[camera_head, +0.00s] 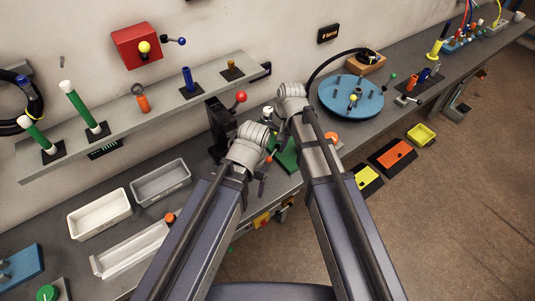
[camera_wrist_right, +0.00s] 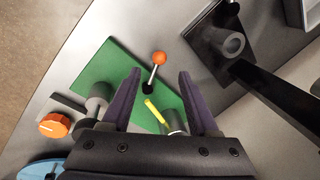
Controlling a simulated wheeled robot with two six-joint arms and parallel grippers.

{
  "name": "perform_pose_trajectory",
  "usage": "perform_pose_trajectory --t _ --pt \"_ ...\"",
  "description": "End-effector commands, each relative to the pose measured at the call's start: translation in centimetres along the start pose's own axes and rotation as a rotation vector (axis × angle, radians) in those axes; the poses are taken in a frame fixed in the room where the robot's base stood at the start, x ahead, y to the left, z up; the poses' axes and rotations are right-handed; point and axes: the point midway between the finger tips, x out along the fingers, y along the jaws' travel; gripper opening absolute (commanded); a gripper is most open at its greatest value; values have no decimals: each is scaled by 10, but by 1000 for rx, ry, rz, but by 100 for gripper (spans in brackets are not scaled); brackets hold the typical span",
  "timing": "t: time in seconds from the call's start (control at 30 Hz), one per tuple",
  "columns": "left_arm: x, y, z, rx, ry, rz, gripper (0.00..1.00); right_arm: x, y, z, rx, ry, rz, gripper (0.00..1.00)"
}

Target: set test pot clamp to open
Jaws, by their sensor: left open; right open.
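A green plate (camera_wrist_right: 110,72) lies on the grey bench in the right wrist view. On it stands a short lever with an orange ball (camera_wrist_right: 158,58). A yellow rod (camera_wrist_right: 155,111) and a grey cylinder (camera_wrist_right: 175,122) are nearer my wrist; I cannot tell which part is the test pot clamp. My right gripper (camera_wrist_right: 160,82) is open and empty, and the lever appears between its fingers; whether it touches is unclear. In the head view the plate (camera_head: 288,158) is partly hidden by my arms. My left gripper (camera_head: 264,172) is open near the bench's front edge, just below my right gripper (camera_head: 274,147).
A black stand (camera_wrist_right: 220,40) is right of the plate in the wrist view. An orange knob (camera_wrist_right: 54,125) is left of it. A blue round plate (camera_head: 350,96) stands right of my arms.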

Motion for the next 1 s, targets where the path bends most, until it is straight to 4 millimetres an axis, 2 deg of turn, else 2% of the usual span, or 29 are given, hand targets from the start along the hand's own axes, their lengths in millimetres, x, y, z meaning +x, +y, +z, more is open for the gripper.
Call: perform_pose_trajectory --t 0.6,1.0 --pt "69 6 -4 -1 0 0 79 71 1 0 -2 0 1 60" --pt "73 7 -4 -1 0 0 79 75 0 0 -1 0 1 60"
